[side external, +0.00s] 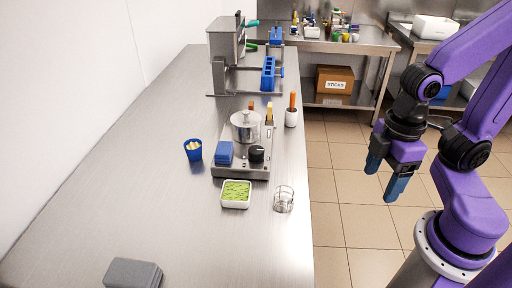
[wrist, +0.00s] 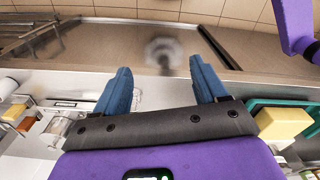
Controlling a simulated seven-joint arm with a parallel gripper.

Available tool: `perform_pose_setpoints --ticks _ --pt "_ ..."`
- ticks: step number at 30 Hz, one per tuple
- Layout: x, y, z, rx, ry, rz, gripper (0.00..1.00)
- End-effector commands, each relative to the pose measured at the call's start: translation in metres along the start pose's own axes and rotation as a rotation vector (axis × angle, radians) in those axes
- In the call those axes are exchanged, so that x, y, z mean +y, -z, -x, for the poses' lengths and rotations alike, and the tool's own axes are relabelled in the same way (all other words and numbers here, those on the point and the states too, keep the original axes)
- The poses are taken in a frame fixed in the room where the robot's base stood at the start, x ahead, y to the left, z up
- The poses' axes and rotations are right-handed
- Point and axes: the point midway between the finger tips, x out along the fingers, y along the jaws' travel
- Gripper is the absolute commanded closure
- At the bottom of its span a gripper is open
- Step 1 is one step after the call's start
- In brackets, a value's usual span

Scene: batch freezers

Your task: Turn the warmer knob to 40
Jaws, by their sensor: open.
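The warmer (side external: 240,171) is a low metal unit on the steel counter in the side view. Its black knob (side external: 257,153) sits on top at the front right, and I cannot read its setting or any marks. A metal pot (side external: 246,125) stands on the warmer behind the knob, and a blue block (side external: 225,153) is to the knob's left. My gripper (side external: 379,182) is open and empty, over the floor to the right of the counter, well apart from the knob. Its two blue fingers (wrist: 160,85) show spread in the wrist view, where I cannot make out the knob.
A white dish of green pieces (side external: 236,194) and a wire ring holder (side external: 284,199) stand before the warmer. A blue cup (side external: 193,150) is left, a white utensil holder (side external: 291,117) right. A grey machine (side external: 225,65) stands behind. The front counter is mostly clear.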

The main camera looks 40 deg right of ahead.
Motion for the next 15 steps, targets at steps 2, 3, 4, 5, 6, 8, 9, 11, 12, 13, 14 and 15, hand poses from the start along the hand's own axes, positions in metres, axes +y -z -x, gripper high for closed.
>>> perform_pose_setpoints --ticks 2,3,4,5,6,8,9,11,12,13,14,15 --pt "0.009 0.018 0.006 0.000 -0.001 -0.079 0.28" --pt "0.014 0.029 0.011 -0.001 -0.002 -0.132 0.28" --pt "0.019 0.038 0.014 -0.001 -0.003 -0.178 0.28" --pt "0.025 0.048 0.017 -0.003 -0.003 -0.226 0.28" --pt "0.034 0.061 0.022 -0.003 -0.004 -0.292 0.28" --pt "0.047 0.079 0.028 -0.006 -0.006 -0.393 0.28" --pt "0.056 0.091 0.032 -0.007 -0.007 -0.459 0.28" --pt "0.071 0.108 0.038 -0.009 -0.008 -0.558 0.28" --pt "0.081 0.118 0.042 -0.010 -0.009 -0.625 0.28" --pt "0.089 0.126 0.044 -0.011 -0.010 -0.674 0.28" --pt "0.097 0.134 0.047 -0.011 -0.011 -0.723 0.28" --pt "0.109 0.143 0.050 -0.012 -0.012 -0.789 0.28"
